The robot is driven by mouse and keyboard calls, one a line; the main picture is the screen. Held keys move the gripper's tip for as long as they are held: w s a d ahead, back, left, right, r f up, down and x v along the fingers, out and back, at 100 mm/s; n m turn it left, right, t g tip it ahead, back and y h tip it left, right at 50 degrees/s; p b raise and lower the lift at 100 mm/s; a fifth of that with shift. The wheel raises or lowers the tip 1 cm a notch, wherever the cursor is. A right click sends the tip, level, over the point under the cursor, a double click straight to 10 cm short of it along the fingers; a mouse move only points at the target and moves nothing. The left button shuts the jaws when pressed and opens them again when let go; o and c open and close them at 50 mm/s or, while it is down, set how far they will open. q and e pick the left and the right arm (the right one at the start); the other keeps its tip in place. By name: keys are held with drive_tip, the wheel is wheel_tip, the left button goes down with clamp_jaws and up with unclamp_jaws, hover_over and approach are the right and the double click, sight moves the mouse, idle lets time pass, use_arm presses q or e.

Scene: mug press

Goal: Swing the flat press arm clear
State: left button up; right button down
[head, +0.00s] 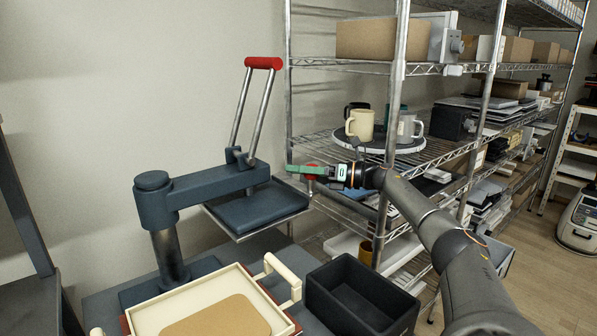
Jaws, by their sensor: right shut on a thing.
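The heat press has a blue-grey swing arm (208,186) reaching right from its upright post (166,250). A flat dark platen (253,207) hangs under the arm's right end, and a lever with a red grip (263,63) rises above it. My right gripper (300,170), with green fingers, is at the platen's right side, shut on a small red knob (312,173). The fingers partly hide the knob. A short stem shows below it, near the platen's right edge. My left gripper is not in view.
A cream tray (285,322) with a tan pad and a black open bin (358,300) are in front. A wire shelf post (387,190) stands close to my right forearm. Several mugs stand on a round turntable (405,146) on the shelf. Bare wall lies behind the press.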

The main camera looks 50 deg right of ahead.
drive_tip(key=shift+c, duration=1.4)
unclamp_jaws()
drive_tip(key=b+v, duration=0.3)
drive_tip(key=v, duration=0.9)
drive_tip(key=shift+s+d, duration=0.1)
